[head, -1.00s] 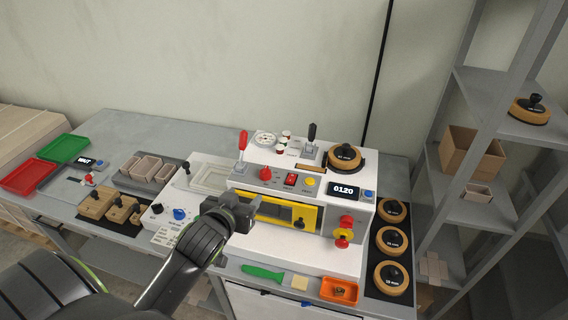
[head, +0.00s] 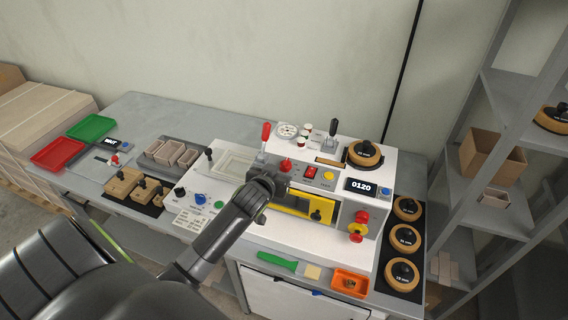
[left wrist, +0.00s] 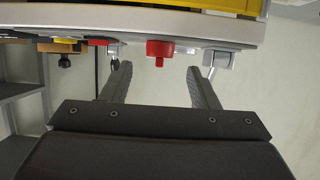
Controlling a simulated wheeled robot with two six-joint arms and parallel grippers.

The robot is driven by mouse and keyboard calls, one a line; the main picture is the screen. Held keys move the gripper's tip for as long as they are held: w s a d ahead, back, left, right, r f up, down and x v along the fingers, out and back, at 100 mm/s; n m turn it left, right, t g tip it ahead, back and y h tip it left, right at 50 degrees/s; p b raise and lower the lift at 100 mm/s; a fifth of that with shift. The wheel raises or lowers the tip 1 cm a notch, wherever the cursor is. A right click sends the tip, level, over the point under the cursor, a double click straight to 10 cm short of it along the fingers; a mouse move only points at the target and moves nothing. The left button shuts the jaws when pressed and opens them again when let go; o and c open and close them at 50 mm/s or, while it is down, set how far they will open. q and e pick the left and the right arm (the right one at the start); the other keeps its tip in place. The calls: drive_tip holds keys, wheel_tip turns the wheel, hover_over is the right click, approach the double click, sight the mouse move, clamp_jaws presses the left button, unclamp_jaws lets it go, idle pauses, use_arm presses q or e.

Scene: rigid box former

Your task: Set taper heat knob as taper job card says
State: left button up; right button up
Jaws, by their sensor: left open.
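A low white control panel (head: 192,206) at the left of the machine carries a black knob (head: 180,192), a blue knob (head: 200,198) and a green button (head: 219,204). Their labels are too small to read. A white printed card (head: 188,218) lies at the panel's front edge, its text unreadable. My left gripper (head: 268,185) is right of this panel, in front of the machine's upper face. In the left wrist view its two fingers (left wrist: 160,85) are apart with nothing between them. A red button (left wrist: 160,50) shows beyond them. My right gripper is out of view.
The yellow-framed window (head: 300,205) is partly covered by my arm. A green-handled tool (head: 276,261) and an orange tray (head: 350,282) lie along the front.

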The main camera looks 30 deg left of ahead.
sight(282, 165)
use_arm(q)
drive_tip(key=shift+p+x, duration=0.4)
drive_tip(key=shift+x, duration=2.1)
drive_tip(key=c, duration=1)
drive_tip(key=shift+o, duration=0.2)
drive_tip(key=shift+a+m+h, duration=0.1)
drive_tip(key=shift+m+h, duration=0.3)
drive_tip(key=shift+h, duration=0.3)
drive_tip(key=shift+a+f+m+t+h+b, duration=0.1)
drive_tip(key=shift+m+t+h+b, duration=0.2)
drive_tip(key=shift+m+h+b, duration=0.35)
drive_tip(key=m+h+b, duration=0.2)
drive_tip(key=b, duration=0.5)
drive_tip(key=m+g+h+b, duration=0.1)
drive_tip(key=m+h+b, duration=0.2)
drive_tip(key=b, duration=0.4)
drive_tip(key=shift+a+f, duration=0.2)
drive_tip(key=shift+a, duration=0.05)
drive_tip(key=shift+r+m+g+h+b, duration=0.35)
drive_tip(key=shift+h+b, duration=0.2)
drive_tip(key=shift+b, duration=0.7)
